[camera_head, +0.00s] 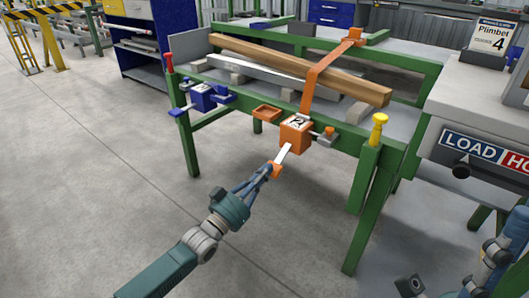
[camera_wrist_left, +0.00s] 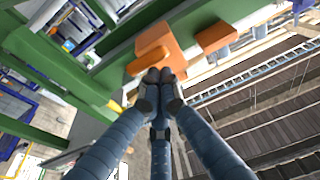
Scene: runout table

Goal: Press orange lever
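The orange lever (camera_head: 276,170) is a pale bar with an orange end. It slopes down toward me from the orange clamp block (camera_head: 296,130) on the green table's front rail. My left gripper (camera_head: 265,171) is at the lever's orange end in the head view, touching it or very close. In the left wrist view the dark fingertips (camera_wrist_left: 160,76) are together, just in front of orange parts of the clamp (camera_wrist_left: 165,45). The fingers hide part of the lever there, and I cannot tell whether they touch it.
An orange tray (camera_head: 267,113) and a blue clamp (camera_head: 203,98) are on the same rail. An orange strap (camera_head: 320,77) crosses a wooden beam (camera_head: 245,53). A yellow-topped post (camera_head: 379,125) stands to the right. The floor (camera_head: 105,170) at left is clear.

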